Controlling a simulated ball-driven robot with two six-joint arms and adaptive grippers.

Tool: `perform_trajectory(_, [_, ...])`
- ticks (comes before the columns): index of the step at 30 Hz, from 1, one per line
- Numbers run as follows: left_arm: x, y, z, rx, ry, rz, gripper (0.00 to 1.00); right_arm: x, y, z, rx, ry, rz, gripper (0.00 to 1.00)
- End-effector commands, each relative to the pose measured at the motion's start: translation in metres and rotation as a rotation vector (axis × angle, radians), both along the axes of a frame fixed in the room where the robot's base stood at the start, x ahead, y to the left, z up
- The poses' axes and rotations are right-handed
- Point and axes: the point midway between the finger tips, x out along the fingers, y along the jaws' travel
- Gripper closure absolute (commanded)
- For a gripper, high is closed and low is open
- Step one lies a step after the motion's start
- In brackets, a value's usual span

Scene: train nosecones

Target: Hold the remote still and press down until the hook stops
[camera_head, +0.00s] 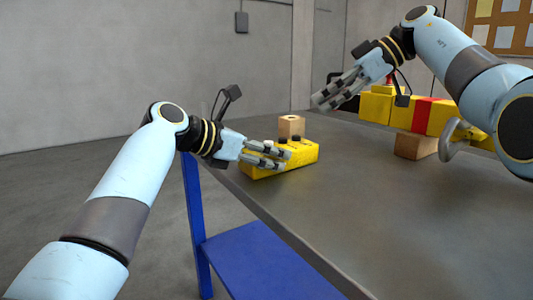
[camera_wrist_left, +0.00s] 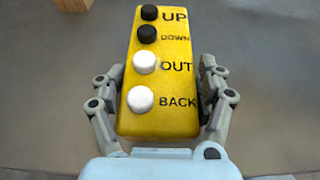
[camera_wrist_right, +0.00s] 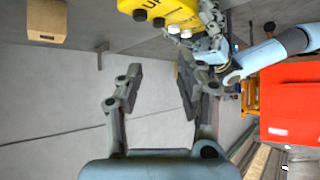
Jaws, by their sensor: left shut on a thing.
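The yellow remote (camera_head: 302,157) lies on the near left edge of the table. In the left wrist view the remote (camera_wrist_left: 158,115) shows black UP and DOWN buttons and white OUT and BACK buttons. The DOWN button (camera_wrist_left: 147,34) stands clear of any finger. My left gripper (camera_head: 287,160) is shut on the remote, one finger along each side. My right gripper (camera_head: 322,97) is open and empty in the air, above and right of the remote. The remote shows at the top of the right wrist view (camera_wrist_right: 155,8). A grey hook (camera_head: 452,142) shows at the right, partly hidden by my right arm.
A small wooden block (camera_head: 291,126) stands behind the remote. At the back right, a yellow bar with a red band (camera_head: 421,115) lies above a wooden block (camera_head: 415,146). The table (camera_head: 370,200) is clear in the middle.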

Motion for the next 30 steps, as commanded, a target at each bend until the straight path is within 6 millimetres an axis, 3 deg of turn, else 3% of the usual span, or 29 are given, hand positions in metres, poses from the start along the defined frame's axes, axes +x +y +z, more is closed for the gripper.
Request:
perform_trajectory(1, [-0.0003, 0.0, -0.0007, 0.0, 0.002, -0.001, 0.77, 0.0, 0.0, -0.0001, 0.0, 0.0, 0.0, 0.71])
perform_trajectory(8, [-0.0003, 0.0, -0.0009, 0.0, 0.002, -0.001, 0.78, 0.0, 0.0, -0.0001, 0.0, 0.0, 0.0, 1.0])
perform_trajectory(30, [-0.0005, 0.0, -0.0014, 0.0, 0.003, -0.001, 0.78, 0.0, 0.0, -0.0002, 0.0, 0.0, 0.0, 1.0])
